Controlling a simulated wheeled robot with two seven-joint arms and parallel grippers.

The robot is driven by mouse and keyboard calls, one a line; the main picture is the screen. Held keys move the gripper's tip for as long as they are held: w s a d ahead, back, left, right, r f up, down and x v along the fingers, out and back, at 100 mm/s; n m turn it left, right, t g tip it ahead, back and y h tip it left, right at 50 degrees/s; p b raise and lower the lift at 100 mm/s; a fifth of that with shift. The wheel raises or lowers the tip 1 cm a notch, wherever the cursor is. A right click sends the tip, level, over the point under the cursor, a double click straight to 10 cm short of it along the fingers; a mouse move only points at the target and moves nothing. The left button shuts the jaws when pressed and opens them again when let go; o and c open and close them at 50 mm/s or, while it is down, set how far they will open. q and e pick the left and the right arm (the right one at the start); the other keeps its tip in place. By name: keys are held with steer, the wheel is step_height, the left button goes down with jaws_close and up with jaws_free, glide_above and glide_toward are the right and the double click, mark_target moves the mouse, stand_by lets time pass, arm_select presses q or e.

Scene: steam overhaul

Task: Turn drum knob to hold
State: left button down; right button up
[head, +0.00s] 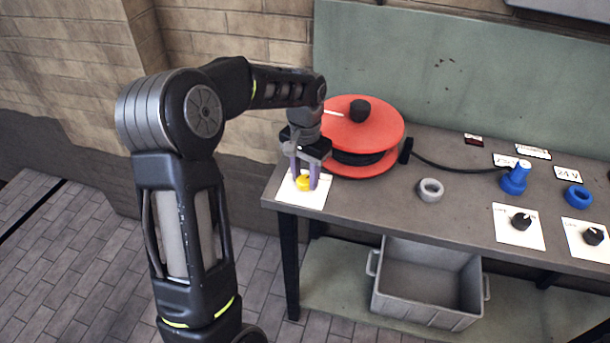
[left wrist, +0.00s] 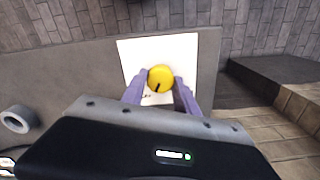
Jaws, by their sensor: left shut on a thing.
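The drum knob (head: 304,184) is yellow and sits on a white plate (head: 313,201) at the left end of the bench. In the left wrist view the yellow knob (left wrist: 160,77) shows a dark pointer line toward the lower part of its face. The plate's lettering is mostly hidden and too small to read. My left gripper (head: 305,180) points down from above, its purple fingers on either side of the knob and shut on it. The fingers also show in the left wrist view (left wrist: 160,90). My right gripper is in neither view.
A red cable drum (head: 370,125) with a black top knob stands right behind my left gripper. A grey ring (head: 430,190), a blue plug (head: 515,178), a blue ring (head: 578,196) and two black knobs on white plates lie to the right. A grey crate (head: 425,290) sits below.

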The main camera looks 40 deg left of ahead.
mark_target(305, 179)
arm_select(q)
steer(key=shift+m, duration=1.6)
steer(key=c, duration=0.9)
jaws_free()
steer(key=shift+c, duration=0.2)
step_height(305, 179, up, 8)
steer(key=shift+f+b, duration=0.1)
steer(key=shift+b, duration=0.3)
